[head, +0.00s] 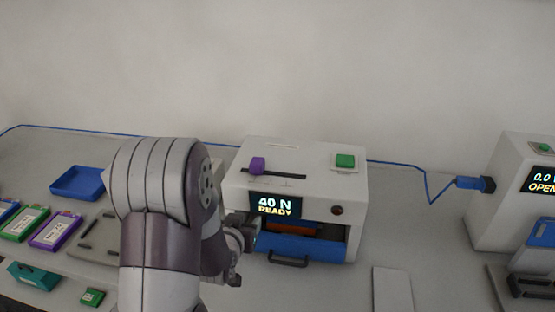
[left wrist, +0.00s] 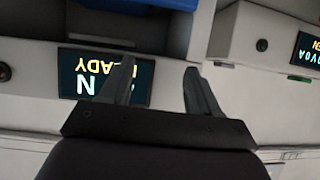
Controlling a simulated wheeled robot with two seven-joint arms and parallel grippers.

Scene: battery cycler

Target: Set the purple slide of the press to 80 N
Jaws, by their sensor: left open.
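The white press (head: 312,180) stands on the bench near the middle of the head view. Its purple slide (head: 257,165) sits near the left end of a dark slot on top. Its display (head: 275,205) reads "40 N READY" and also shows upside down in the left wrist view (left wrist: 70,75). My left gripper (head: 250,232) is low at the front left of the press, below the slide and apart from it. In the left wrist view its two fingers (left wrist: 160,85) are open and empty, one overlapping the display. My right gripper is not in view.
A green button (head: 345,161) is on the press top; a blue drawer with a dark handle (head: 288,261) is at its front. A blue tray (head: 78,183) and several coloured battery packs (head: 55,230) lie left. Another white machine (head: 510,190) stands right, joined by a blue cable.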

